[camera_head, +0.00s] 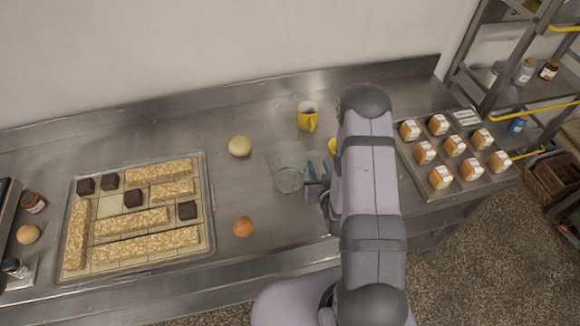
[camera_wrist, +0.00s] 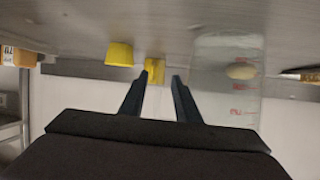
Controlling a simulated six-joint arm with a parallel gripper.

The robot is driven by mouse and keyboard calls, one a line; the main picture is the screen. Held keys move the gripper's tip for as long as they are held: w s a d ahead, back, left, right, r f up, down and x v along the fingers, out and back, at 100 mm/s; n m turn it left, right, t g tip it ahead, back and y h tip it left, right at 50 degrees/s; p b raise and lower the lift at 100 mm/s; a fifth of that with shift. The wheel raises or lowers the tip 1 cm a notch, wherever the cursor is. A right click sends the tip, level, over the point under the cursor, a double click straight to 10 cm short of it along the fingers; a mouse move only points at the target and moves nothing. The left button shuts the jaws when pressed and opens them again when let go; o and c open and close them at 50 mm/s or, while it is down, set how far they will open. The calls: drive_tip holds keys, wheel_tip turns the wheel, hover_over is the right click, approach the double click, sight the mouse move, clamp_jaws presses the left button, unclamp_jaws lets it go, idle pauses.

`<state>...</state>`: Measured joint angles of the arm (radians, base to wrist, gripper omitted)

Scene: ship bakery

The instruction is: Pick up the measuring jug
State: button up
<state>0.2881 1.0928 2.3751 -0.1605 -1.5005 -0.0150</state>
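The measuring jug (camera_head: 288,168) is clear, see-through and upright on the steel counter in the head view, left of my gripper (camera_head: 317,170). In the wrist view the jug (camera_wrist: 222,92) shows red markings and lies to the right of my gripper (camera_wrist: 158,82), outside the fingers. The two dark fingers are apart with nothing held between them. The jug's handle is not clear in either view.
Trays of bars (camera_head: 207,235) and small loaves (camera_head: 405,150) stand left and right.

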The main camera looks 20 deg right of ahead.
sight(319, 153)
drive_tip(key=shift+x, duration=0.8)
drive_tip(key=shift+c, duration=0.3)
clamp_jaws()
drive_tip(key=shift+r, duration=0.4)
drive_tip(key=shift+r+b, duration=0.8)
drive_tip(key=shift+r, duration=3.65)
drive_tip(key=shift+r, duration=0.15)
